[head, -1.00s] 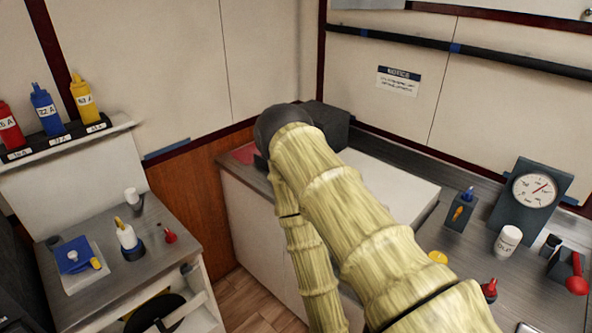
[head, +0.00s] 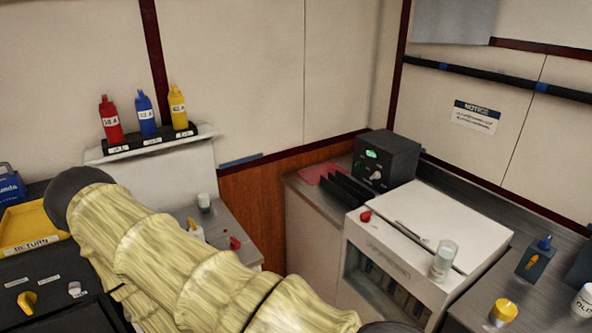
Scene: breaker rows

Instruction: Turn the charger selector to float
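A dark box (head: 387,158) with a lit green display stands on the back counter, against the corner; it looks like the charger. A small light knob (head: 376,174), likely its selector, is on its front. The knob's setting and any float mark are too small to read. My arm, in yellow-green ribbed covers, crosses the lower left of the head view, well apart from the box. My gripper is not in view, so its state and anything in it are hidden.
Black upright slats (head: 347,189) stand in front of the box. A white cabinet (head: 418,235) with a glass (head: 444,258) on top is nearer. Red, blue and yellow bottles (head: 147,114) stand on the left shelf. A yellow tray (head: 28,228) and a dark panel with a yellow knob (head: 27,301) are at left.

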